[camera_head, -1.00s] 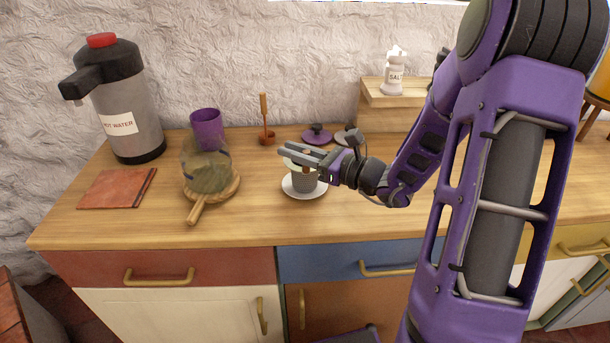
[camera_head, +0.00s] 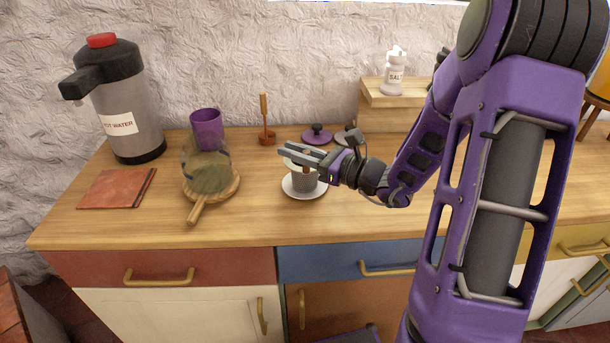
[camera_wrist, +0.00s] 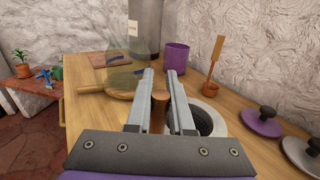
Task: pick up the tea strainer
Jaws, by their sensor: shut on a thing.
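The tea strainer (camera_head: 304,183) looks like a grey mesh basket with a pale rim and an upright wooden grip. It stands in or just over the white saucer (camera_head: 290,189) on the counter; I cannot tell whether they touch. My gripper (camera_head: 293,157) reaches in from the right above it. In the wrist view my gripper (camera_wrist: 161,78) is shut on the strainer's wooden grip (camera_wrist: 159,97), which shows between the fingers. The dark mesh (camera_wrist: 204,122) shows beside the right finger, and the fingers hide part of the strainer.
A glass teapot (camera_head: 207,170) on a round wooden board (camera_head: 198,211) and a purple cup (camera_head: 207,129) stand left. A wooden-handled tool (camera_head: 264,120) and two knobbed lids (camera_head: 317,135) are behind. A hot water dispenser (camera_head: 125,110) stands far left. The front counter is clear.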

